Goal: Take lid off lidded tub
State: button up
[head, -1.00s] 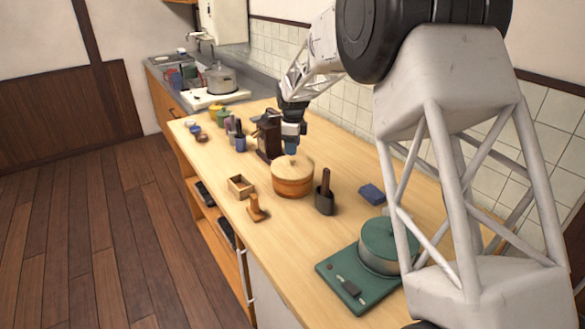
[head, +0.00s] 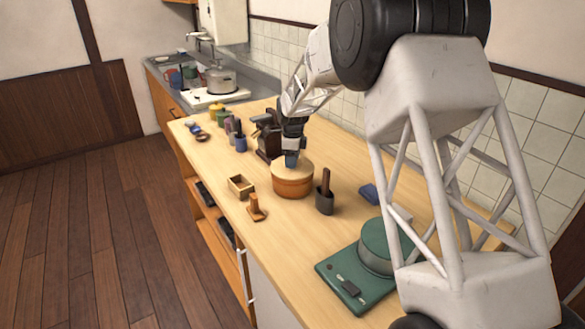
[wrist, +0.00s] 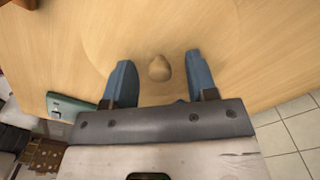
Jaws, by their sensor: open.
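The lidded tub (head: 293,188) is a round wooden tub with an orange-brown body, standing on the wooden counter. Its pale wooden lid (head: 304,166) is on top. In the wrist view the lid (wrist: 195,30) fills the middle, and its small round knob (wrist: 160,68) lies between my fingertips. My gripper (wrist: 158,75) is open, with one blue finger on each side of the knob and a gap to both. In the head view my gripper (head: 291,160) is at the lid's top and hides the knob.
A dark cup with a brown handle (head: 325,200) stands just right of the tub. A small wooden box (head: 240,186) and a wooden stand (head: 256,210) are at its left. A dark brown grinder-like object (head: 268,140) stands close behind. A green scale (head: 345,285) is nearer.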

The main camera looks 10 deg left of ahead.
grip_shut()
jog(key=shift+r, duration=0.1)
dwell(0.3)
notch_tip(320, 180, up, 10)
dwell(0.7)
dwell(0.5)
